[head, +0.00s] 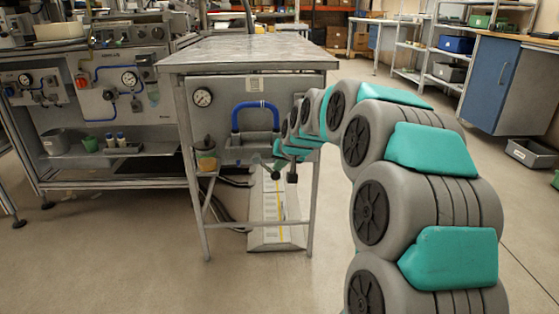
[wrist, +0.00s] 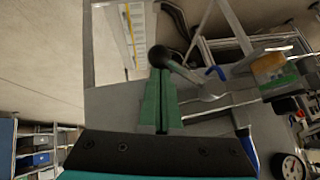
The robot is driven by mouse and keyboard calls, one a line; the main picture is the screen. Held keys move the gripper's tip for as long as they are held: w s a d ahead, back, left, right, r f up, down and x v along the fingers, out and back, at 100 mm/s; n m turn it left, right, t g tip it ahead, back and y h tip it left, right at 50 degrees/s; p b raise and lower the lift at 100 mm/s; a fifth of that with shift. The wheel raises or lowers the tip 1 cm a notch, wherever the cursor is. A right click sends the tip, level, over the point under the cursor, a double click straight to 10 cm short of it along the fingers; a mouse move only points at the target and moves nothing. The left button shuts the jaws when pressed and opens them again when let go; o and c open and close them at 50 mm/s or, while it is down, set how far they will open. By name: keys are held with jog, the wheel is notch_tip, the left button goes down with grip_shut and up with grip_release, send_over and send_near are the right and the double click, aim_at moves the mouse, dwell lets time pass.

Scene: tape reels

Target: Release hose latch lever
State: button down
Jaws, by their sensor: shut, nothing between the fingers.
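The latch lever in the wrist view has a round black knob (wrist: 169,59) and a metal arm (wrist: 205,90) running right to silver fittings. My gripper (wrist: 160,72) is shut and empty, its green fingertips just beside the knob. Whether they touch it I cannot tell. The blue hose (head: 256,105) arches on the front panel below the tabletop in the head view; part of it shows in the wrist view (wrist: 245,145). In the head view my gripper (head: 258,160) is small in front of the panel, and my arm hides part of the area.
The metal bench (head: 250,51) stands above the panel, with a pressure gauge (head: 202,97) at left. A pale board with a yellow strip (head: 275,212) lies under the bench. The floor in front is clear.

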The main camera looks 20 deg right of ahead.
jog(key=f+y, duration=0.1)
jog(key=a+f+m+t+y, duration=0.1)
jog(key=y, duration=0.1)
jog(key=shift+w+f+b, duration=0.1)
jog(key=shift+f+b, duration=0.05)
jog(key=shift+b, duration=0.25)
jog(key=shift+w+a+f, duration=0.2)
jog(key=shift+a+f, duration=0.55)
jog(key=shift+f, duration=0.1)
jog(key=shift+a+f, duration=0.15)
jog(key=shift+f, duration=0.05)
jog(key=shift+r, duration=0.1)
jog(key=shift+d+r, duration=0.15)
jog(key=shift+d, duration=0.2)
jog(key=p, duration=0.1)
send_near(272, 177)
jog(key=d, duration=0.4)
jog(key=shift+s+d, duration=0.3)
jog(key=shift+s, duration=0.3)
